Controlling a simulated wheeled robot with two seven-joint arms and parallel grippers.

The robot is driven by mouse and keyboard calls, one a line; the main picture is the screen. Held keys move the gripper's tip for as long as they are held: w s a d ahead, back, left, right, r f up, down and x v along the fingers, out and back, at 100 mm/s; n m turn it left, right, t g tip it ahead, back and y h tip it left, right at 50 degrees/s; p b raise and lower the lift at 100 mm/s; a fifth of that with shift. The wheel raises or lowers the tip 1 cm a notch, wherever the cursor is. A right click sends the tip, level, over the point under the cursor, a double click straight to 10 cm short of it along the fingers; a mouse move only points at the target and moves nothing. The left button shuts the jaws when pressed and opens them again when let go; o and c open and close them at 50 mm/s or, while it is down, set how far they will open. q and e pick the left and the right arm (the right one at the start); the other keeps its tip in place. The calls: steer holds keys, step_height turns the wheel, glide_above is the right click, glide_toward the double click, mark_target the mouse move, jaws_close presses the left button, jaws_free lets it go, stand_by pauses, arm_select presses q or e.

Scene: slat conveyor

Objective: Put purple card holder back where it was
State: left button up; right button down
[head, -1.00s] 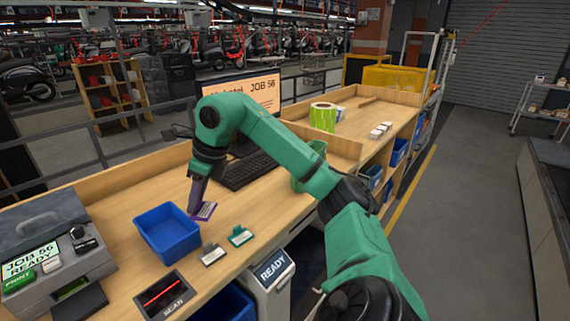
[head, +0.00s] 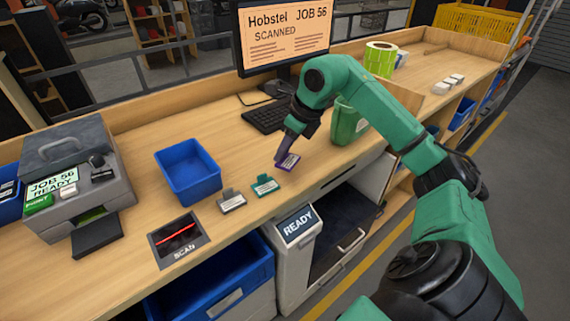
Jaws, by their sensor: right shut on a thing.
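The purple card holder (head: 288,162) with a white label is at the fingertips of my right gripper (head: 284,153), which is shut on it. It is just right of and behind the teal card holder (head: 265,186), at the end of a row with the grey card holder (head: 232,201). It looks low over or on the wooden bench; I cannot tell if it touches. The gripper hides part of its upper left side. My left gripper is not in view.
A blue bin (head: 190,170) stands left of the row. A scan pad (head: 179,240) with a red line lies in front. A keyboard (head: 267,117) and a green container (head: 347,123) are behind and to the right. The monitor (head: 283,35) reads JOB 56 SCANNED. A printer (head: 80,180) stands left.

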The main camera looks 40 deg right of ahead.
mark_target(284, 159)
steer(key=f, duration=0.3)
steer(key=shift+s+a, duration=0.1)
steer(key=shift+a, duration=0.1)
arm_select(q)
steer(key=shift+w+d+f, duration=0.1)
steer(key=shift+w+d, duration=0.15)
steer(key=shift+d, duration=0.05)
arm_select(e)
steer(key=shift+d+f, duration=0.1)
steer(key=shift+f, duration=0.15)
steer(key=shift+f, duration=0.15)
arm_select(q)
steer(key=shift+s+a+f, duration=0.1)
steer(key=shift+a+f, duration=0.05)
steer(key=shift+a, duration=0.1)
arm_select(e)
steer(key=c, duration=0.6)
jaws_free()
steer(key=shift+r, duration=0.35)
steer(key=b+v, duration=0.1)
steer(key=v, duration=0.4)
steer(key=shift+r, duration=0.1)
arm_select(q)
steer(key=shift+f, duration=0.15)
arm_select(e)
steer(key=v, duration=0.6)
steer(key=shift+s+r, duration=0.15)
steer(key=shift+r, duration=0.1)
